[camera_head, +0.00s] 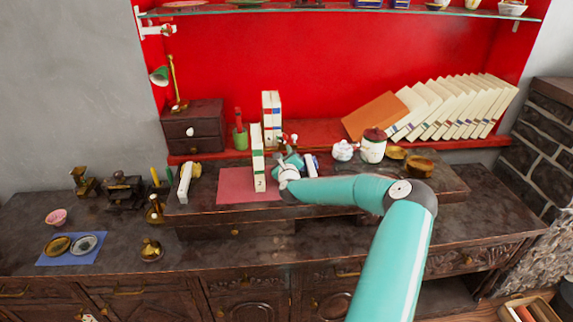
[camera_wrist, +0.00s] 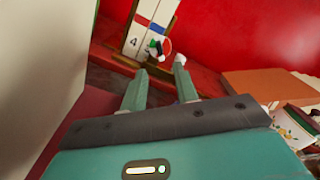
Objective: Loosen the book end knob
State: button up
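My gripper (camera_head: 287,165) reaches over the raised shelf top, just right of a tall white book. In the wrist view its two green fingers (camera_wrist: 160,68) are apart with nothing between them. Beyond the fingertips is a small white, red and green piece (camera_wrist: 157,46), possibly the book end knob, in front of upright white books (camera_wrist: 150,22). It seems to show in the head view as small red and white bits (camera_head: 290,140) beside the books (camera_head: 271,118). Its exact shape is too small to tell. The fingers appear apart from it.
The tall white book (camera_head: 258,165) stands on a red mat (camera_head: 233,183) close left of my gripper; its pale side fills the left of the wrist view. A white teapot (camera_head: 343,150) and lidded jar (camera_head: 373,147) stand to the right. Leaning books (camera_head: 455,108) are further right.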

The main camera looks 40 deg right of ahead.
jog(key=v, duration=0.6)
jog(key=shift+s+a, duration=0.15)
dwell(0.3)
